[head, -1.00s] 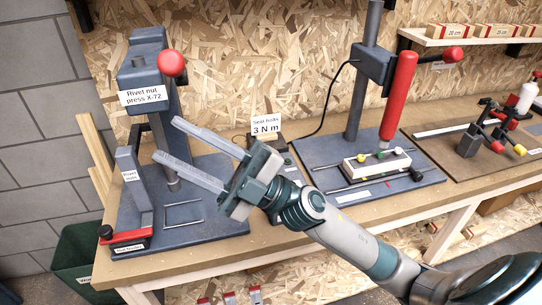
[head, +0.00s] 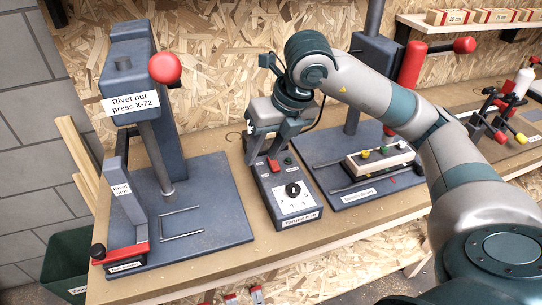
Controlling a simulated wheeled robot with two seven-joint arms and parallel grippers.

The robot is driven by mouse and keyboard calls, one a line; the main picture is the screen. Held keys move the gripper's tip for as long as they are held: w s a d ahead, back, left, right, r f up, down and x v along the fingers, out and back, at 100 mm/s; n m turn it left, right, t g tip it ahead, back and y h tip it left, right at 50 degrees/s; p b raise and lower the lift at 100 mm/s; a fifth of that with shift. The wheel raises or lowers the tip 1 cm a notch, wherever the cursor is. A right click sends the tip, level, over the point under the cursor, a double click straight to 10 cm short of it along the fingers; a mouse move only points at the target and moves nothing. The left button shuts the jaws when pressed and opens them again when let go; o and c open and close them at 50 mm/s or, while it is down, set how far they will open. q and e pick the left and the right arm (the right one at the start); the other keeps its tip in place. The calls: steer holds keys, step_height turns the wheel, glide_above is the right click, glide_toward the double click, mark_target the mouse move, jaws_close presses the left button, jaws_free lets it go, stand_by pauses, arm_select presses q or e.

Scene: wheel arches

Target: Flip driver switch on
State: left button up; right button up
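The driver control box (head: 266,199) stands on the bench between two presses. Its top has a red rocker switch (head: 273,165), a small green spot (head: 289,161) and a black dial (head: 292,189) on a white numbered plate. I cannot tell the switch's position. My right gripper (head: 262,160) points down over the back end of the box. Its fingers are apart with nothing seen between them, and their tips are close to the red switch; I cannot tell if they touch it. My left gripper is not in view.
The rivet nut press (head: 133,60) with its red ball handle stands at left. At right, behind my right arm, is a stand with a red driver (head: 411,66) and a white block (head: 380,160). A shelf with boxes (head: 450,17) is at upper right. The front bench strip is clear.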

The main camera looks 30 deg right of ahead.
mark_target(274, 164)
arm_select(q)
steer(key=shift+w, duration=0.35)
arm_select(e)
steer(key=w+d+r+m+h, duration=0.1)
steer(key=d+r+m+h, duration=0.1)
steer(key=d, duration=0.5)
steer(key=shift+w+r+t+h, duration=0.3)
steer(key=shift+r+h, duration=0.1)
steer(key=shift+h, duration=0.2)
steer(key=shift+f, duration=0.1)
